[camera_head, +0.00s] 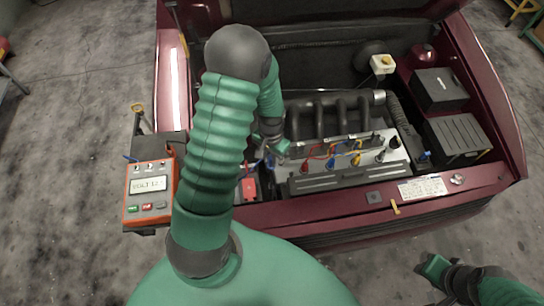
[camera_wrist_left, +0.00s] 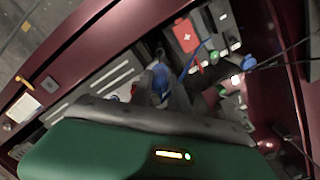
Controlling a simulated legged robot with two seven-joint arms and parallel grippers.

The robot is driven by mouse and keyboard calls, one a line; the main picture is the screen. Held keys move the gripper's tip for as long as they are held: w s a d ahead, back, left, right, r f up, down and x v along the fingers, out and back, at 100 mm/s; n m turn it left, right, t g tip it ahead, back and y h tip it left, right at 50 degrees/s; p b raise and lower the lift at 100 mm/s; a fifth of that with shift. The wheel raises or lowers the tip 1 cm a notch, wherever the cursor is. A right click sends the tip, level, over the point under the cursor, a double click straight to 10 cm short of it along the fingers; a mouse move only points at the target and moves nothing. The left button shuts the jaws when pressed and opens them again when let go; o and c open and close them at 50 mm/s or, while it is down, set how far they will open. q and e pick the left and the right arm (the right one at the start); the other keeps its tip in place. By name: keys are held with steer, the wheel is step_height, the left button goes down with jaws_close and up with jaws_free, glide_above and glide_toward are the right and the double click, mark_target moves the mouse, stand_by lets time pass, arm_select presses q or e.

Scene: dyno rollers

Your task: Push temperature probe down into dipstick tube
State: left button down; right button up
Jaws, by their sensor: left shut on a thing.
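My left gripper (camera_head: 272,147) is down at the left end of the engine, partly hidden behind my own arm. In the left wrist view the dark fingers (camera_wrist_left: 166,88) are shut on a small blue piece, which appears to be the temperature probe (camera_wrist_left: 160,78). A blue cable (camera_wrist_left: 190,60) shows beside the fingers. The probe's lower end and the dipstick tube are hidden, so I cannot tell how the two meet. My right gripper (camera_head: 434,267) is at the lower right, clear of the car; its jaw opening is unclear.
An orange meter (camera_head: 150,192) stands at the car's left front corner. A red battery cover (camera_head: 248,188) is close by the left gripper. The engine cover (camera_head: 345,170) carries coloured wires. The maroon front edge (camera_head: 330,212) borders the bay. Floor at the right is free.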

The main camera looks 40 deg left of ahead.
mark_target(271, 169)
arm_select(q)
steer(key=f+b, duration=0.2)
steer(key=f, duration=0.1)
steer(key=f+b, duration=0.1)
steer(key=shift+a+f, duration=0.25)
steer(key=shift+f, duration=0.15)
step_height(271, 169, down, 4)
steer(key=b, duration=0.4)
steer(key=shift+d, duration=0.1)
step_height(271, 169, down, 2)
steer(key=shift+f+b, duration=0.2)
steer(key=shift+b, duration=0.9)
step_height(271, 169, down, 7)
steer(key=b, duration=0.4)
steer(key=shift+b, duration=0.35)
steer(key=c, duration=1.2)
jaws_free()
steer(key=shift+r, duration=0.1)
